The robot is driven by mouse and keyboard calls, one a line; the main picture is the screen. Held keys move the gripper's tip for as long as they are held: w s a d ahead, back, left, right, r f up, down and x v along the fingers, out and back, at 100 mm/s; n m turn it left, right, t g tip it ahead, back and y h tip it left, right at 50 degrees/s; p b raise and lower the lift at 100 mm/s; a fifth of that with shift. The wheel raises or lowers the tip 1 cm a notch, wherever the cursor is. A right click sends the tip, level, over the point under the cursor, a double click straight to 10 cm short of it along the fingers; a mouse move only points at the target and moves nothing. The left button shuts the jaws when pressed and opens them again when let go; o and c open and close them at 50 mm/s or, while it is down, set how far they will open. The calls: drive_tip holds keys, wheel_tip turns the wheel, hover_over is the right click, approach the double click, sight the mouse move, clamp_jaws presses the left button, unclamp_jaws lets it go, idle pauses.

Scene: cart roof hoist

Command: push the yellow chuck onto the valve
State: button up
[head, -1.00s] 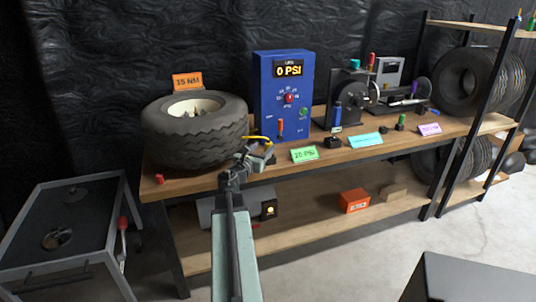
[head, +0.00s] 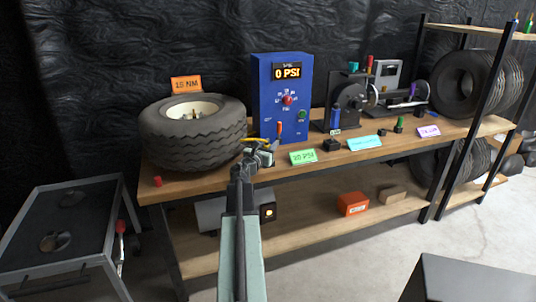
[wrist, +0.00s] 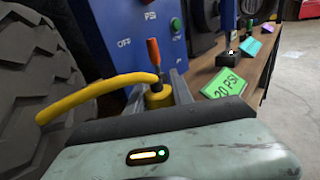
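The yellow chuck (wrist: 158,96) sits between the two grey fingers of my gripper (wrist: 158,92), which look closed against its sides. A curved yellow hose (wrist: 95,92) runs left from it toward the tyre. In the head view my gripper (head: 262,155) is at the bench's front edge, right of the tyre and in front of the blue inflator box. The big tyre (head: 190,142) lies flat on the bench with a cream rim (head: 193,108) facing up. I cannot make out the valve in either view.
The blue box (head: 283,100) reads 0 PSI and has an orange-red lever (head: 279,129). An orange 15 NM sign (head: 186,84) is behind the tyre. A green 20 PSI card (head: 303,157) lies at the bench edge. A grey cart (head: 70,230) stands at left.

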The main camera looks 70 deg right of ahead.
clamp_jaws()
wheel_tip(320, 180, up, 31)
drive_tip(key=p, duration=3)
drive_tip(key=shift+p, duration=0.4)
drive_tip(key=shift+w+f, duration=0.1)
drive_tip(key=w+a, duration=0.3)
drive_tip(key=w, duration=1)
drive_tip(key=w+a, duration=0.4)
drive_tip(key=w, duration=1)
drive_tip(key=shift+a, duration=0.15)
wheel_tip(320, 180, down, 6)
drive_tip(key=b, duration=0.6)
drive_tip(key=shift+f, duration=0.2)
